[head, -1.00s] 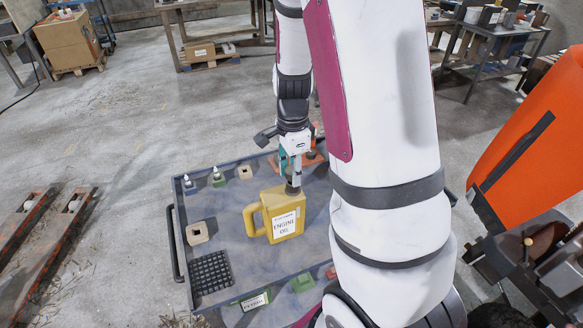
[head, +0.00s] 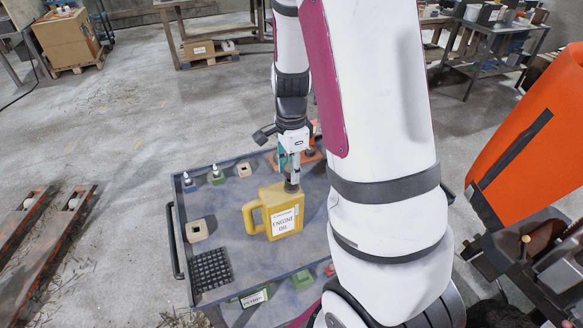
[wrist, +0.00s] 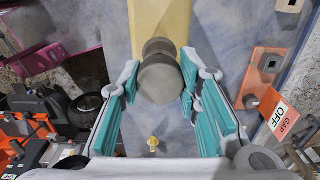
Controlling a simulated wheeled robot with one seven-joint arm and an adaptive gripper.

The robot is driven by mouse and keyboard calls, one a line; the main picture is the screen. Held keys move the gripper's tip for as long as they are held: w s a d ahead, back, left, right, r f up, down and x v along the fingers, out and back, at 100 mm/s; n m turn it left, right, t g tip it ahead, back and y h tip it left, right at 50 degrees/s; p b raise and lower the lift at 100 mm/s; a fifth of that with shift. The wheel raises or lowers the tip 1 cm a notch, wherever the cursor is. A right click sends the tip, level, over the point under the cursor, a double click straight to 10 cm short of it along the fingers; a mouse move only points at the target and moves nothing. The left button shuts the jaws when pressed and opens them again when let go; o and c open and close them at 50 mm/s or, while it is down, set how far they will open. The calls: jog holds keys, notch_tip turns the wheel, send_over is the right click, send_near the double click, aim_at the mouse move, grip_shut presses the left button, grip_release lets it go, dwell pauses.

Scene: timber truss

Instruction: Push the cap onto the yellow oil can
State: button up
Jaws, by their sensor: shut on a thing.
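The yellow oil can (head: 262,216), labelled ENGINE OIL, stands upright on the grey-blue tray top. It also shows at the top of the wrist view (wrist: 160,16). A dark grey round cap (wrist: 160,82) sits between my gripper's teal finger pads, in front of the can's grey neck (wrist: 157,47). My gripper (head: 292,180) points down over the can's top right corner and is shut on the cap. In the head view the cap (head: 291,188) appears to meet the neck. I cannot tell whether it is seated.
Small bottles, a holed wooden block (head: 197,230), a black grid mat (head: 211,271) and a green PETROL-like label (head: 255,298) surround the can.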

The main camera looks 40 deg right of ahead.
jog(key=shift+f, duration=0.4)
dwell(0.3)
jog(key=o, duration=0.9)
jog(key=shift+r+p, duration=1.55)
jog(key=shift+r, duration=1.4)
